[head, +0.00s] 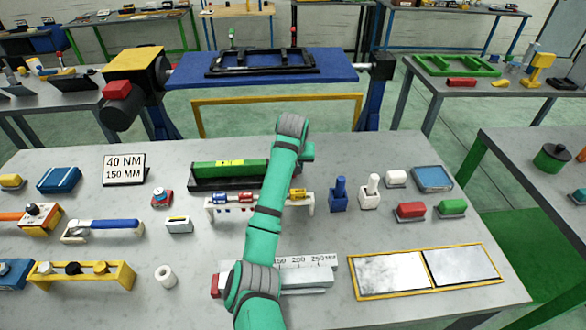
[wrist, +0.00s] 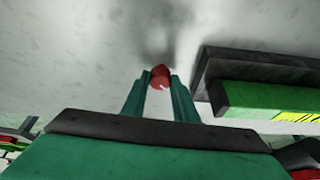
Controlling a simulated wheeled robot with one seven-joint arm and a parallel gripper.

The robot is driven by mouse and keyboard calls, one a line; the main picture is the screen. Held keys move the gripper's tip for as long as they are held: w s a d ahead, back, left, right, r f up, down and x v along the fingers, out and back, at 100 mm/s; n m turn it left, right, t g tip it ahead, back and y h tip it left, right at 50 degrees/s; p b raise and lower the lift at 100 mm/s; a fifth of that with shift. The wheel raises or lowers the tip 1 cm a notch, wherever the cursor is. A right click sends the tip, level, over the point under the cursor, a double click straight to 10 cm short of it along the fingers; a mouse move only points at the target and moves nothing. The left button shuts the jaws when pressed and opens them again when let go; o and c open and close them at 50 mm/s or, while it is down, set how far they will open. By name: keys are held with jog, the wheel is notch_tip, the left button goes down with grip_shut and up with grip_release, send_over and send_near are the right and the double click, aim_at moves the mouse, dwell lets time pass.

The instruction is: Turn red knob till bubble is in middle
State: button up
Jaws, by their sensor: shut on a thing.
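The red knob (wrist: 160,76) is between the fingers of my gripper (wrist: 158,84) in the wrist view, and the gripper is shut on it. In the head view my arm hides the knob, and my gripper (head: 306,150) is partly hidden at the right end of the green bar. The long green bar (head: 205,177) lies on a black base (head: 225,187), with a yellow window (head: 231,162) on top. The bar also shows at the right of the wrist view (wrist: 250,103), its yellow window (wrist: 296,117) cut by the picture edge. The bubble is too small to make out.
A white rack (head: 260,205) with small coloured items stands in front of the bar. A sign (head: 124,168) stands to its left. A blue bottle (head: 339,196) and a white bottle (head: 370,193) stand to the right. A yellow-framed panel (head: 425,270) lies front right.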

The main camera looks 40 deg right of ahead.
jog(key=shift+s, duration=0.1)
jog(key=o, duration=1)
jog(key=shift+r, duration=0.1)
jog(key=v, duration=1)
jog(key=shift+r, duration=0.25)
